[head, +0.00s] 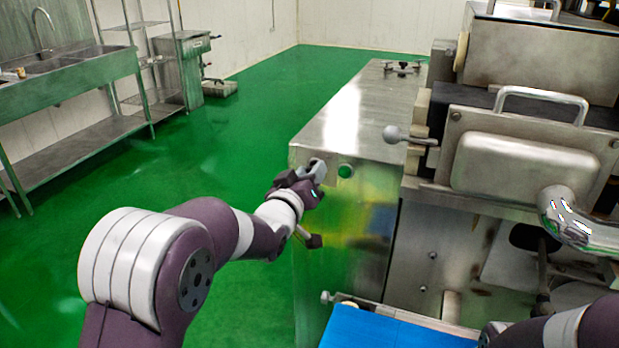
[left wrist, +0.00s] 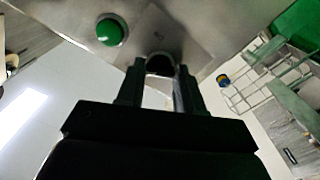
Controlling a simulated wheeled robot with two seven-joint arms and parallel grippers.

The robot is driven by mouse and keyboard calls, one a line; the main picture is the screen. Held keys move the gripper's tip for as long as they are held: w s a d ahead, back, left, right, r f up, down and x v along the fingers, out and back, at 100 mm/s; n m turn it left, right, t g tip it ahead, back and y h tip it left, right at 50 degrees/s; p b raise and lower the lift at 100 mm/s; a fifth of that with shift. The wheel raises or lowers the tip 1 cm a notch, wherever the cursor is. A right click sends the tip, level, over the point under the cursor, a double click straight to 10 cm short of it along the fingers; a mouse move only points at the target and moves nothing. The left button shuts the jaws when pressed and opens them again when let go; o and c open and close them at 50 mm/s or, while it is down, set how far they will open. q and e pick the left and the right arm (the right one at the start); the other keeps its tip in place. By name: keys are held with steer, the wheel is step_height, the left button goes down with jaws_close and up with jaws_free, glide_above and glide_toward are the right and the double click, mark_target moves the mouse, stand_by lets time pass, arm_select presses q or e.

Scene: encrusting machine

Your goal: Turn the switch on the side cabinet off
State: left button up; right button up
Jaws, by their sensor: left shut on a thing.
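The side cabinet (head: 335,125) is a long stainless steel box in the middle of the head view. A green round button (head: 345,171) sits near the top of its front face, and it also shows in the left wrist view (left wrist: 110,31). My left gripper (head: 317,171) is at that face, just left of the button. In the left wrist view my left gripper (left wrist: 159,75) is shut on a dark round switch (left wrist: 159,64) on a steel plate. The switch's angle cannot be told. In the head view my gripper hides the switch. My right gripper is out of view.
The encrusting machine (head: 520,160) stands right of the cabinet, with a ball-ended lever (head: 393,134) sticking out towards it. A blue conveyor belt (head: 390,330) lies below. A sink (head: 70,62) and shelving stand at the left. The green floor (head: 190,150) between is clear.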

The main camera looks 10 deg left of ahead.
arm_select(q)
steer(key=shift+n, duration=1.2)
steer(key=shift+r, duration=0.1)
steer(key=o, duration=1)
steer(key=shift+o, duration=0.2)
steer(key=shift+s, duration=0.1)
steer(key=s+a, duration=0.2)
steer(key=s, duration=1)
steer(key=shift+s+a+b, duration=0.2)
steer(key=shift+a+b, duration=0.05)
steer(key=shift+b, duration=0.2)
